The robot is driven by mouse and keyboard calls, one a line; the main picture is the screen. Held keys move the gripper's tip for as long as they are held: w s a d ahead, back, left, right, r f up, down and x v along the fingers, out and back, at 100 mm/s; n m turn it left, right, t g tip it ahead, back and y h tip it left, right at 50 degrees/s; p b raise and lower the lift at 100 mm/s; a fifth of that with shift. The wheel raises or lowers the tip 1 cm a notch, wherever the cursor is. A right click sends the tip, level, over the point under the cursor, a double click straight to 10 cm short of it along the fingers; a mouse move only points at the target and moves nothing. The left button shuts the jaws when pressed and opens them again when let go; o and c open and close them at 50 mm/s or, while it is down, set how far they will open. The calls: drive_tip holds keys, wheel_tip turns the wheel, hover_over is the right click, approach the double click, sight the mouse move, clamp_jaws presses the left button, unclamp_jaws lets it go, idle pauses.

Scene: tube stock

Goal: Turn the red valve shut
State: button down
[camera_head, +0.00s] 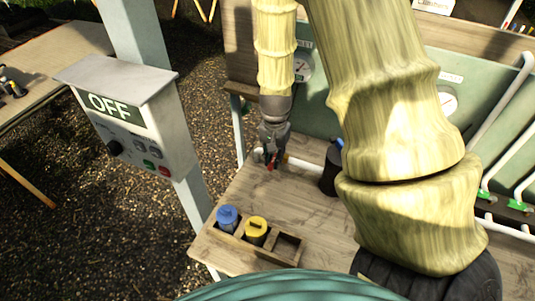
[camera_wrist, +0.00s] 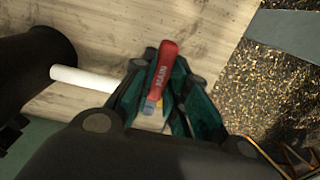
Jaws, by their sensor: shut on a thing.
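The red valve handle (camera_wrist: 161,70) shows in the wrist view between the fingers of my gripper (camera_wrist: 158,95). It is a short red lever with lettering on it, and its lower part meets a pale fitting. A white pipe (camera_wrist: 83,78) runs into the fitting from the left. The fingers are shut on the red handle, with its rounded tip sticking out past them. The fingers hide most of the valve.
A dark cylinder (camera_head: 331,170) stands on the bench (camera_head: 290,210) right of my gripper. A wooden rack (camera_head: 268,254) at the front holds a blue-capped (camera_head: 227,217) and a yellow-capped item (camera_head: 256,229). A control box (camera_head: 135,125) reading OFF is on a post at left.

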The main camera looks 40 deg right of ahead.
drive_tip(key=shift+w+d+r, duration=0.1)
drive_tip(key=shift+w+r, duration=0.1)
drive_tip(key=shift+w, duration=0.05)
drive_tip(key=c, duration=1.6)
unclamp_jaws()
drive_tip(key=shift+o, duration=1.1)
drive_tip(key=shift+s+f, duration=0.1)
wheel_tip(320, 180, up, 12)
